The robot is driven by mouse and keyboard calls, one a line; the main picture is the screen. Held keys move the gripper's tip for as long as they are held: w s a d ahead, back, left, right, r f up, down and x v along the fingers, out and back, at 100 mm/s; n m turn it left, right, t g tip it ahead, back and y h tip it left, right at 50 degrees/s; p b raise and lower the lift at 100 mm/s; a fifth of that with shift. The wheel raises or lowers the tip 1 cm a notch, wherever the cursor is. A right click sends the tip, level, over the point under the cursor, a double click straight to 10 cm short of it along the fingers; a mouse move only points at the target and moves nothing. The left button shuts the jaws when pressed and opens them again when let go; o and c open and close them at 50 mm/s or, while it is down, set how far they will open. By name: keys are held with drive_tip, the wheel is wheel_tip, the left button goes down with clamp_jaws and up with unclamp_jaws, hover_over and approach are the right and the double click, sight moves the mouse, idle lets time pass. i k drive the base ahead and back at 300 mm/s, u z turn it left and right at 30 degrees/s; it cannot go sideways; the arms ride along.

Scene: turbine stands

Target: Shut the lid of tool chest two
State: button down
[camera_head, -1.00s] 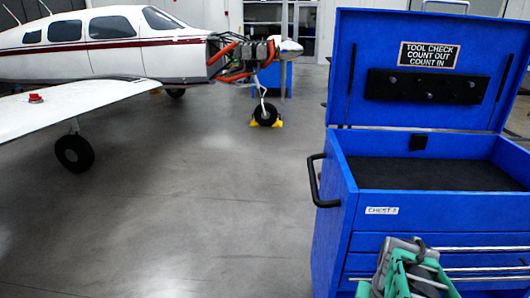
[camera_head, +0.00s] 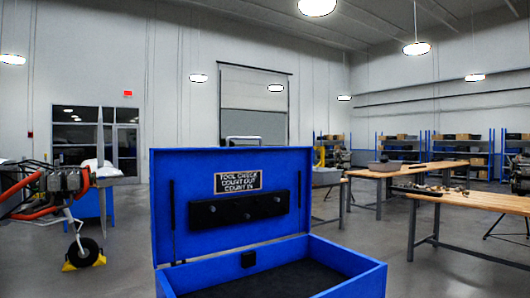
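A blue tool chest (camera_head: 362,283) stands at the bottom centre of the head view, with only its top part in the picture. Its lid (camera_head: 285,235) is open and stands upright along the back edge. Inside the lid are a "TOOL CHECK COUNT OUT COUNT IN" sign (camera_head: 238,181) and a black bar (camera_head: 240,209). The dark tray floor (camera_head: 265,280) shows no tools in its visible part. The chest's front, label and drawers are below the frame. My gripper is not in view.
An aircraft's exposed engine (camera_head: 45,190) and chocked wheel (camera_head: 83,252) are at the left. A wooden workbench (camera_head: 470,200) stands at the right, with another bench (camera_head: 400,170) behind it. Open floor (camera_head: 440,275) lies right of the chest.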

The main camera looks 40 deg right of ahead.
sight(204, 200)
drive_tip(key=u, duration=0.55)
drive_tip(key=i, duration=4.6)
drive_tip(key=z, duration=2.95)
drive_tip(key=i, duration=1.9)
